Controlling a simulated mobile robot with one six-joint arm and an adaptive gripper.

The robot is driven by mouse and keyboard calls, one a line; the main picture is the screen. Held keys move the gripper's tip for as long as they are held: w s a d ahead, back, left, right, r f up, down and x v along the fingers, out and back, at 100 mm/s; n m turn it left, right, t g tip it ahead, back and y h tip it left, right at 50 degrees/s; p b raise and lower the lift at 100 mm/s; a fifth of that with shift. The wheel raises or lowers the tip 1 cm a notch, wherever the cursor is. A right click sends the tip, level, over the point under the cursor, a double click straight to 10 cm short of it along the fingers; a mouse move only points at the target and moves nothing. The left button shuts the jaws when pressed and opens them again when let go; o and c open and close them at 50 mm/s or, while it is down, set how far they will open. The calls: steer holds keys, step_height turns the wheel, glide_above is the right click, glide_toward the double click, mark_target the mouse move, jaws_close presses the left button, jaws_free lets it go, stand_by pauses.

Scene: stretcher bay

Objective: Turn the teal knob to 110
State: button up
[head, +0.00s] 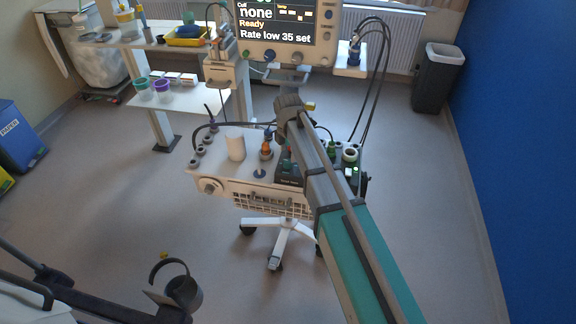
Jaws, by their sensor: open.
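The monitor (275,30) stands at the top centre, its screen reading "Ready" and "Rate low 35 set". A row of small knobs sits along its lower edge. The leftmost, a greenish one that looks like the teal knob (243,54), is small, and its pointer and scale cannot be read. A blue knob (270,56) and a pale knob (297,58) are to its right. My arm reaches up from the lower right. Its dark end, with my gripper (290,106), appears below the monitor, apart from the knobs in the picture. It is open; its fingertips are not clearly distinguishable.
A wheeled cart (222,178) with a white cylinder (236,147) and fittings stands below the monitor, partly behind my arm. Cables hang right of the monitor. A shelf (185,98) with cups is on the left. A bin (436,78) stands at right. Open floor surrounds the cart.

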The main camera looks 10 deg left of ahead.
mark_target(288, 161)
steer(key=shift+f+b, duration=1.8)
steer(key=shift+f, duration=0.25)
jaws_close()
